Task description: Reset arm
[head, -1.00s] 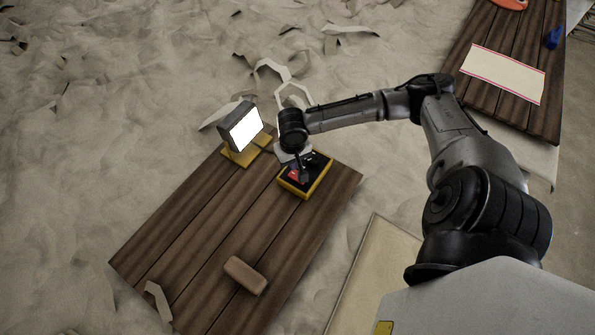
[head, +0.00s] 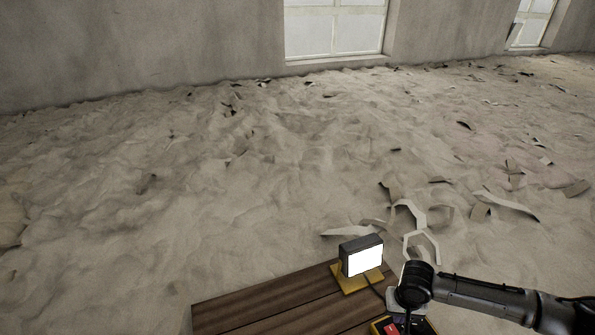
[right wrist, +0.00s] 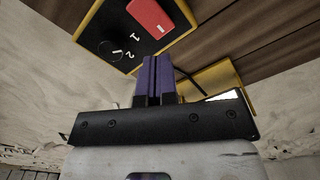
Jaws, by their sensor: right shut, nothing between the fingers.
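My right gripper (right wrist: 155,62) is shut and empty, with its dark purple fingers pressed together in the right wrist view. It points at a yellow-edged box with a black top (right wrist: 93,38). The top carries a red block-shaped part (right wrist: 150,15), a round dark knob (right wrist: 108,48) and the marks 1 and 2. The fingertips show beside the box's edge; I cannot tell whether they touch it. In the head view my right arm comes in at the lower right over the same box (head: 378,328), which is mostly cut off. My left gripper is out of view.
A lit lamp or screen (head: 364,261) on a yellow base stands on the wooden table (head: 262,308), close to my right gripper. Pale bent strips (head: 409,212) lie on sandy ground behind. A wall with windows (head: 335,25) is farther back.

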